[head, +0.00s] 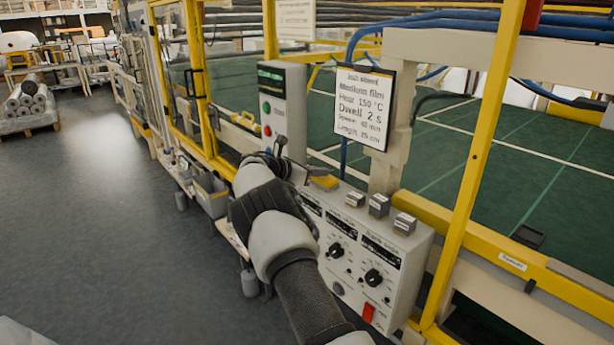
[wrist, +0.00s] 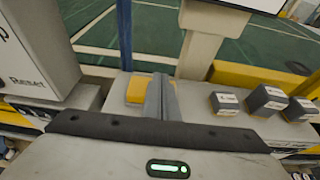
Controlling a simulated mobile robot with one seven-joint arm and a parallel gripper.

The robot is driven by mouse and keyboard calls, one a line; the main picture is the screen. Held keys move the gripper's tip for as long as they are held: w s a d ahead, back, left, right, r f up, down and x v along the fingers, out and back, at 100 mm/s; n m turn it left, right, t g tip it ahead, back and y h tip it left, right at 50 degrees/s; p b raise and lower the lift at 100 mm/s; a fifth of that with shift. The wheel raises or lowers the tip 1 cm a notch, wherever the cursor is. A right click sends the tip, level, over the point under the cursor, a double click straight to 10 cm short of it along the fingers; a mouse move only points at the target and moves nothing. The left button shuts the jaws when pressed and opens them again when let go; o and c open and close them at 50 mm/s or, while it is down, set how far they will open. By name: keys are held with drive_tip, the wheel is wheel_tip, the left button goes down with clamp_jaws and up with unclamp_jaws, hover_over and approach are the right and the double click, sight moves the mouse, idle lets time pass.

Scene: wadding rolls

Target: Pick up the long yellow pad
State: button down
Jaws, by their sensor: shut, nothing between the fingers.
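The yellow pad (head: 325,183) lies on top of the light grey control box (head: 425,238), near its far left end. In the wrist view the pad (wrist: 136,91) shows left of my fingers, which hide part of it. My gripper (wrist: 162,85) is shut and empty, its two fingers together. In the head view my gripper (head: 312,171) is just behind and left of the pad, close to it. I cannot tell whether the fingertips touch it.
Several small grey labelled blocks (head: 379,205) stand on the box to the right of the pad. A grey button panel (head: 282,108) rises at the left, and a cream post (head: 391,160) with a sign (head: 364,106) stands behind. Yellow frame bars (head: 480,160) border the right.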

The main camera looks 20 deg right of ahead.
drive_tip(key=shift+w+d+f, duration=0.15)
drive_tip(key=shift+d+f, duration=0.35)
drive_tip(key=shift+a+f, duration=0.1)
drive_tip(key=shift+f, duration=0.25)
